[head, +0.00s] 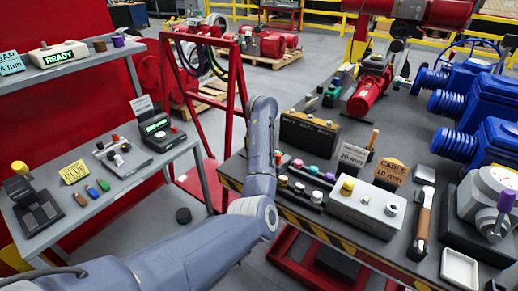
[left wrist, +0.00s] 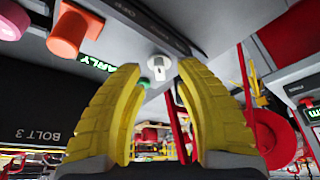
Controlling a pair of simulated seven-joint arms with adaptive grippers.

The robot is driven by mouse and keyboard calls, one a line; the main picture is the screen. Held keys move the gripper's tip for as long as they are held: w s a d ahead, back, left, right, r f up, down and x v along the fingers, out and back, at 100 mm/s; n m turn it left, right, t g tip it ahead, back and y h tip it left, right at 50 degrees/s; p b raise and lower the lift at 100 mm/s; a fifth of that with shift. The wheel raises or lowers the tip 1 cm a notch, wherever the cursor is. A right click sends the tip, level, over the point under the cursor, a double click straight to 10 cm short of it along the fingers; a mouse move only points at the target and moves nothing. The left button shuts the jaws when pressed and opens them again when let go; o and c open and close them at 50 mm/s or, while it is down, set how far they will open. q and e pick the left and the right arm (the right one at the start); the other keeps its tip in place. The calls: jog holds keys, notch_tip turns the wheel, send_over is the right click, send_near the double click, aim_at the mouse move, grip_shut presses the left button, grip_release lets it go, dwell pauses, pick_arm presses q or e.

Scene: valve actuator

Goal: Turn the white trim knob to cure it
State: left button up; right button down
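A small pale, whitish knob (left wrist: 158,66) shows in the left wrist view on the underside-looking grey panel, which appears upside down there. My left gripper (left wrist: 158,80) has its yellow fingers apart, with the knob seen in the gap between and beyond the tips. I see no finger touching it. In the head view my left arm hides its own gripper. The head view shows several pale knobs, including one (head: 392,209) on a white box (head: 358,211); I cannot tell which matches the wrist view. My right gripper is not in view.
An orange knob (left wrist: 73,28) and green "EARLY" lettering (left wrist: 98,64) are close by in the left wrist view. A left bench (head: 105,205) holds other devices.

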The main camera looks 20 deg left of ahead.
pick_arm(q)
jog(key=shift+v, duration=2.95)
